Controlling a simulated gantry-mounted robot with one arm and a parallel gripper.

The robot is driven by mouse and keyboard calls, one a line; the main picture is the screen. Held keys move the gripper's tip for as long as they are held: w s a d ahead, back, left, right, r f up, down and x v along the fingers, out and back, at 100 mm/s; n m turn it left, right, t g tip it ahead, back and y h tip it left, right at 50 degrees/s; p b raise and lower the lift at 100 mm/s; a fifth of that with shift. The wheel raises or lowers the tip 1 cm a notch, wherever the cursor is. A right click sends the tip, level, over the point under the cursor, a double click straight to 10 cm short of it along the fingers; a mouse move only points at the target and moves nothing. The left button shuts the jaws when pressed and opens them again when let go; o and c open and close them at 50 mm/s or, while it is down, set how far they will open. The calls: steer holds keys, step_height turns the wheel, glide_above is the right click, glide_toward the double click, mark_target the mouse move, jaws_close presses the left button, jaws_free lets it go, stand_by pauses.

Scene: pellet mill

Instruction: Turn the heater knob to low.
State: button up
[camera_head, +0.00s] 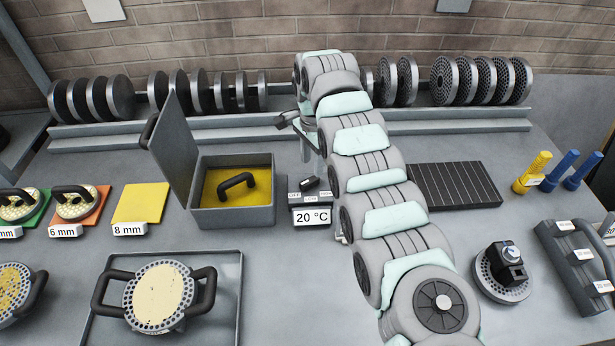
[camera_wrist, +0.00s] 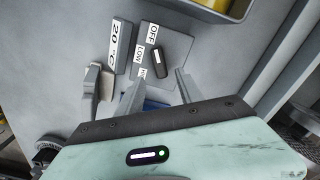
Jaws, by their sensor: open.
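The heater knob (camera_wrist: 158,62) is a small black bar on a grey control box (camera_wrist: 176,88). Its label plates read OFF (camera_wrist: 153,35), LOW (camera_wrist: 140,57) and a partly covered third one. The white mark on the knob lies toward its OFF end. In the head view the knob (camera_head: 309,183) stands above the 20 °C display (camera_head: 312,217). My gripper (camera_wrist: 160,84) is open and empty, with its fingertips apart near the box. The knob lies beyond the gap between the fingers, and I see no contact. In the head view my arm partly hides the gripper.
The heater box (camera_head: 232,216) with its raised lid (camera_head: 176,140) stands just left of the knob. A rack of dies (camera_head: 200,92) lines the back. A black ribbed plate (camera_head: 455,185) lies to the right. A handled die (camera_head: 158,297) sits on a tray in front.

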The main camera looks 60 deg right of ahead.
mark_target(312, 179)
step_height(312, 179, down, 6)
steer(key=shift+f, duration=0.25)
steer(key=shift+a, duration=0.1)
jaws_close()
stand_by(0.4)
